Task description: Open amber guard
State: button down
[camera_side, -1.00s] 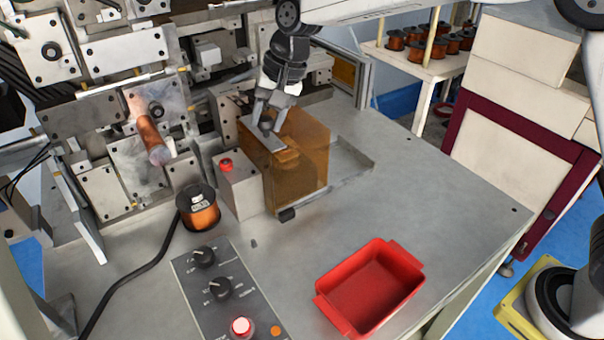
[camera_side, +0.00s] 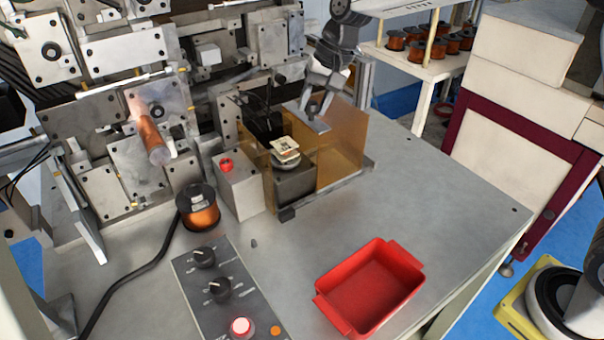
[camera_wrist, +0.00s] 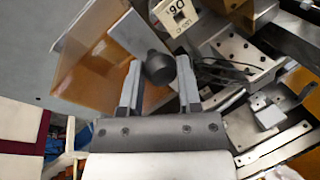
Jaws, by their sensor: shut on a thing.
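The amber guard (camera_side: 341,141) is a see-through amber box-like cover, slid to the right along its track on the bench. It also shows in the wrist view (camera_wrist: 85,62). My gripper (camera_side: 316,108) is shut on the guard's dark round knob (camera_wrist: 159,68), with one finger on each side of it. In the side view the fingers hide most of the knob. To the left of the guard, a dark block (camera_side: 294,185) stands uncovered, with a small pale square piece (camera_side: 285,146) on a round seat on top. The pale piece shows printed marks in the wrist view (camera_wrist: 176,12).
A grey box with a red button (camera_side: 226,165) stands left of the block. A copper spool (camera_side: 198,208), a control panel (camera_side: 228,290) and a red tray (camera_side: 370,287) are nearer the front. The bench right of the guard is clear.

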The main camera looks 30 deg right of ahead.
jog(key=d, duration=0.2)
jog(key=shift+d+r, duration=0.1)
jog(key=shift+d, duration=0.2)
jog(key=shift+c, duration=1.4)
grip_release()
jog(key=v, duration=0.7)
jog(key=shift+r, duration=0.35)
jog(key=shift+d, duration=0.1)
